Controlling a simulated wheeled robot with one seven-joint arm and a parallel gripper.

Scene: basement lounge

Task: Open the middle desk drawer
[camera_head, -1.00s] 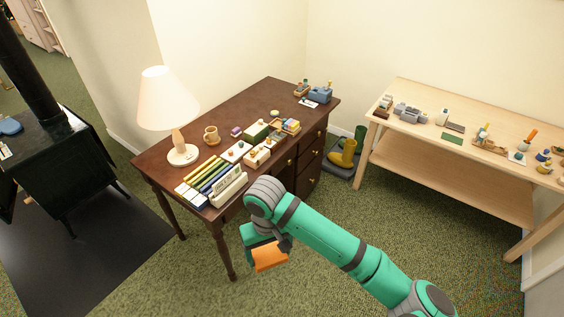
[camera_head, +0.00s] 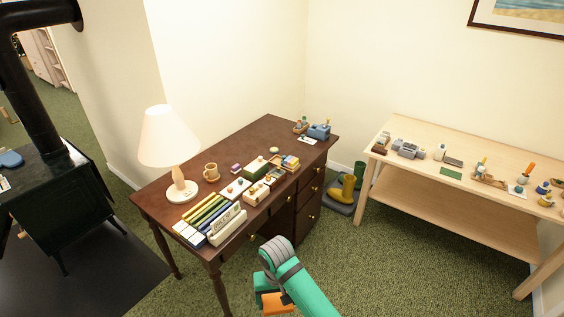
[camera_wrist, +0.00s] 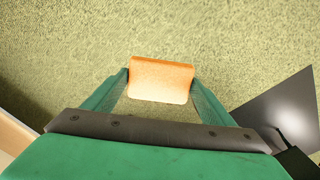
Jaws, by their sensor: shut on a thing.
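The dark brown desk (camera_head: 240,150) stands against the wall in the head view. Its drawer fronts, with small brass knobs, face my arm and look shut. One knob (camera_head: 290,198) is on the front near the middle of the desk, and another (camera_head: 257,238) is further left, just above my arm. Several more are stacked at the right end. My gripper (camera_head: 277,301) is low in front of the desk, apart from the drawers.
A black stove (camera_head: 45,200) is at the left. Carpet in front is clear.

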